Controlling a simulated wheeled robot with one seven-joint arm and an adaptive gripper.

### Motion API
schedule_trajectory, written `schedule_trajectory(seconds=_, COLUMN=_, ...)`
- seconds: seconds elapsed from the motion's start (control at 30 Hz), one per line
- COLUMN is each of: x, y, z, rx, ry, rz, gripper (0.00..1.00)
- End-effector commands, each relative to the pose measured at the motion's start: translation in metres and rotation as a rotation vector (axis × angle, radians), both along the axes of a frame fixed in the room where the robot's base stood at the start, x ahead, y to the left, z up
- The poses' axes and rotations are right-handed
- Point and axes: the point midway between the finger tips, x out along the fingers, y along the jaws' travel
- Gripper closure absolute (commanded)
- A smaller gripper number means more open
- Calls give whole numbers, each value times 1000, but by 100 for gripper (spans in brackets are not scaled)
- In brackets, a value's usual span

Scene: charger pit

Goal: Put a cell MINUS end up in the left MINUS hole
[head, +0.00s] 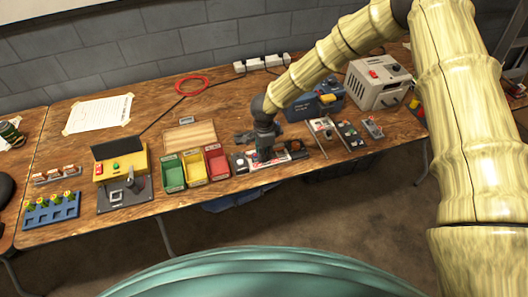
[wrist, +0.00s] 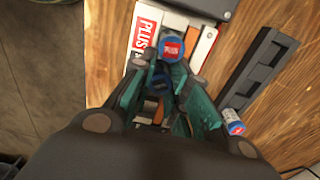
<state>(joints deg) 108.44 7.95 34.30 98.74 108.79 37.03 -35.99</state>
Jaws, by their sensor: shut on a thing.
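My gripper (head: 265,153) is low over the charger (head: 283,156) near the table's front edge. In the wrist view, the green fingers of my gripper (wrist: 170,72) are shut on a blue cell (wrist: 172,48). One end of this cell, with a red label, faces the camera. The label is too small to read surely. More blue shows between the fingers; I cannot tell whether it is the same cell. The charger (wrist: 146,32) is white with a red PLUS label to the left of the cell. The fingers hide the holes and the MINUS label.
Another blue cell (wrist: 233,122) lies beside a dark slotted rail (wrist: 260,68) at the right. Green (head: 173,174), yellow (head: 194,168) and red (head: 217,162) bins stand left of the charger. Small devices (head: 350,135) stand to its right. The table's front edge is close.

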Motion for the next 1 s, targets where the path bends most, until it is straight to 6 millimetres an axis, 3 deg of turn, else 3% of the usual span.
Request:
schedule_trajectory(seconds=0.37, x=0, y=0, z=-3, rx=0, ry=0, rz=0, gripper=100)
schedule_trajectory(seconds=0.4, x=0, y=0, z=-3, rx=0, ry=0, rz=0, gripper=81)
schedule_trajectory(seconds=0.53, x=0, y=0, z=-3, rx=0, ry=0, rz=0, gripper=58)
schedule_trajectory(seconds=1.0, x=0, y=0, z=-3, rx=0, ry=0, rz=0, gripper=58)
